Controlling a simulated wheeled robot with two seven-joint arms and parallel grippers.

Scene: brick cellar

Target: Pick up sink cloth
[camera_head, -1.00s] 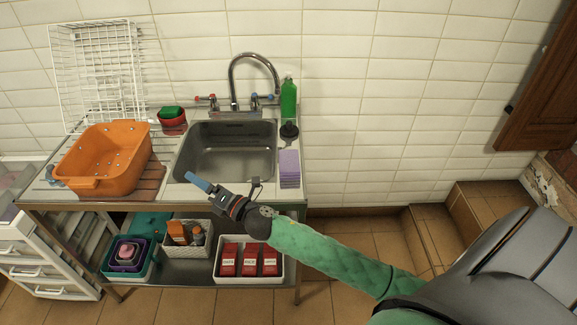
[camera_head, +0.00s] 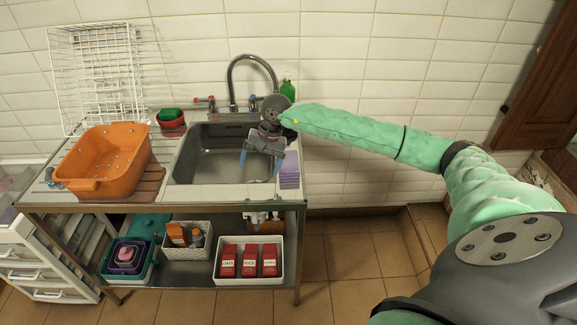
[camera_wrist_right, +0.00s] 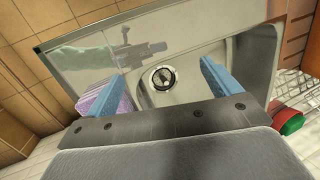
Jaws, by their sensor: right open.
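A purple, folded-looking cloth (camera_head: 290,170) lies on the counter strip right of the steel sink (camera_head: 215,160). Its nearer and lower layers show; part is hidden by my right gripper. My right gripper (camera_head: 262,165) points down over the right part of the sink, just left of the cloth, with its blue fingers apart and nothing between them. In the right wrist view the cloth (camera_wrist_right: 100,100) shows behind and outside the left finger, and the sink drain (camera_wrist_right: 162,78) shows between the fingers. Whether the finger touches the cloth I cannot tell. My left gripper is out of view.
A tall curved faucet (camera_head: 252,75) stands behind the sink, close to my right wrist. A green bottle (camera_head: 288,90) stands at the back right. An orange basin (camera_head: 105,165) and a red bowl with a green sponge (camera_head: 171,122) are on the left. The sink looks empty.

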